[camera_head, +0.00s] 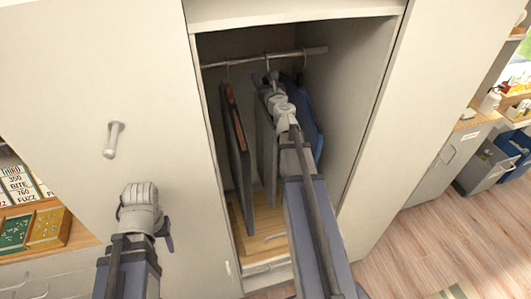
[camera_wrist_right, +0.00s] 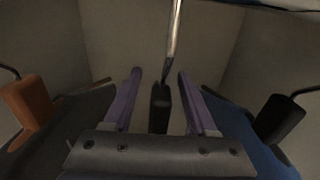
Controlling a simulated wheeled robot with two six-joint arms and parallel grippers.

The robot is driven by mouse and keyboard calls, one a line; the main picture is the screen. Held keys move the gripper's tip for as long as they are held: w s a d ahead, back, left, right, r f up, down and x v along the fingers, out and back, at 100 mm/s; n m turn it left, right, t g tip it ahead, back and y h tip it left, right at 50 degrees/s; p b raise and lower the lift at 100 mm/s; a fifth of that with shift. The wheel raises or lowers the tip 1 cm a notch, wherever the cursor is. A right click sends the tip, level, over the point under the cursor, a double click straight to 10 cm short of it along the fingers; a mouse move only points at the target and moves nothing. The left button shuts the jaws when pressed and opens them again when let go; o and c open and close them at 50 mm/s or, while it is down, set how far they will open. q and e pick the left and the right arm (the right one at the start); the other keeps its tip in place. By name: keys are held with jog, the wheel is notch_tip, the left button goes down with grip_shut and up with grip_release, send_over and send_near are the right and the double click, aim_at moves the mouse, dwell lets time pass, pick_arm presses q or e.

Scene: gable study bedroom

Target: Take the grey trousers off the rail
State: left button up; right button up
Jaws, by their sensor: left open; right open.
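Two grey garments hang from the rail (camera_head: 290,56) in the open wardrobe: one at the left (camera_head: 240,165) with a brown hanger top, one in the middle (camera_head: 266,165), partly hidden by my right arm. I cannot tell for sure which is the trousers. My right gripper (camera_head: 272,78) is at the middle hanger. In the right wrist view its open fingers (camera_wrist_right: 160,72) stand either side of a dark hanger block (camera_wrist_right: 160,108), not closed on it. My left gripper (camera_head: 139,192) is open and empty, in front of the left wardrobe door.
A blue garment (camera_head: 311,115) hangs close on the right. In the right wrist view, the brown hanger block (camera_wrist_right: 28,103) and a black one (camera_wrist_right: 280,118) flank the gripper. The wardrobe's side wall (camera_head: 358,85) bounds the right.

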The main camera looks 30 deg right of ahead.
jog(key=shift+c, duration=0.4)
grip_shut()
dwell(1.0)
